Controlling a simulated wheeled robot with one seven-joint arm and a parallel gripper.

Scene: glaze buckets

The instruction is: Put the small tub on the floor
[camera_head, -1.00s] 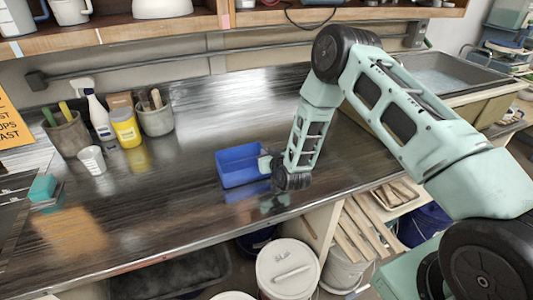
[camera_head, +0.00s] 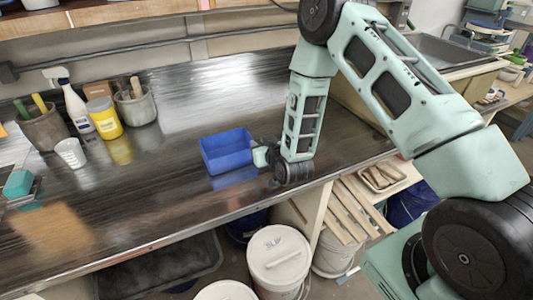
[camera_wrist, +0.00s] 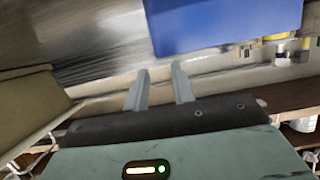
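The small tub is a blue open box (camera_head: 226,152) on the dark shiny counter (camera_head: 150,215), with its reflection just below it. My gripper (camera_head: 262,156) is at the tub's right side, level with its wall. In the wrist view, my gripper's two fingers (camera_wrist: 160,80) stand apart with a clear gap. The blue tub (camera_wrist: 225,22) fills the top right there, just beyond the fingertips and overlapping the right one's line. I cannot tell whether the fingers touch it.
Jars, a spray bottle and a yellow bottle (camera_head: 104,118) stand at the counter's back left. White lidded buckets (camera_head: 279,258) stand on the floor below the front edge. A dark tray (camera_head: 165,270) lies left of them. Wood strips (camera_head: 345,208) stick out at right.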

